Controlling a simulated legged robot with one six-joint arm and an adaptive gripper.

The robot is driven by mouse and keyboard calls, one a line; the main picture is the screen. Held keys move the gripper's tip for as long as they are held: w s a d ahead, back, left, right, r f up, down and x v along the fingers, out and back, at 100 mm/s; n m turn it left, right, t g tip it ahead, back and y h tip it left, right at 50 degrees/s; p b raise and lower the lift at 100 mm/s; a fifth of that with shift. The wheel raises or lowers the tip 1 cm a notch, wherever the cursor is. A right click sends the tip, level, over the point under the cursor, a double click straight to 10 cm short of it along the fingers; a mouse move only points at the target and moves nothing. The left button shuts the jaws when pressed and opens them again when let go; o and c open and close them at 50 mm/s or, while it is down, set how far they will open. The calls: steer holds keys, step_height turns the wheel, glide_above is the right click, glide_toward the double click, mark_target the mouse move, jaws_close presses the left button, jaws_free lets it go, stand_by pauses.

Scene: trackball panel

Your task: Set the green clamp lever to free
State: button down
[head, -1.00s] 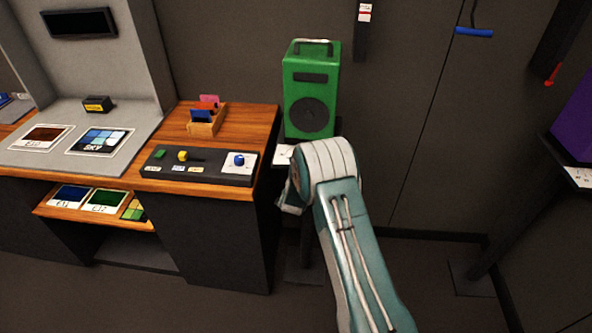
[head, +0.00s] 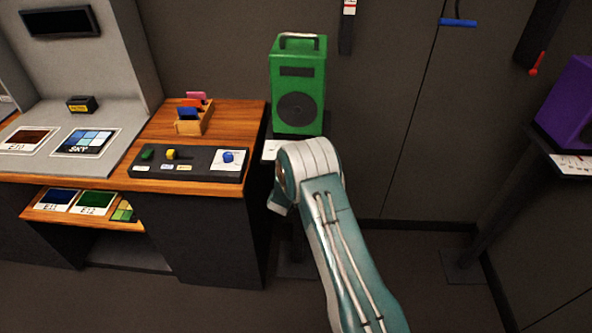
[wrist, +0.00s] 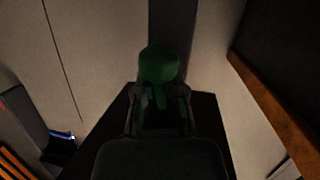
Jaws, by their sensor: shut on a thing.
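The green clamp lever (wrist: 159,64) shows in the wrist view as a dark green rounded knob with a narrow green part running down toward my gripper. My gripper (wrist: 160,104) is shut on that narrow part, one finger on each side. The knob sticks out past the fingertips. The picture is dark there, so the lever's exact setting is hard to read. In the head view my own arm hides the gripper and the lever.
A green box with a handle (head: 298,88) stands just beyond my arm. A wooden desk with a dark control panel (head: 190,163) is on the left. A blue lever (head: 458,23) and a red lever (head: 537,64) are on the wall. A purple box (head: 568,104) stands at right.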

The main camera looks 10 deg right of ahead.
stand_by(0.5)
steer(key=c, duration=0.7)
jaws_free()
steer(key=v, duration=1.2)
steer(key=shift+w+a+f, duration=0.1)
steer(key=shift+f, duration=0.05)
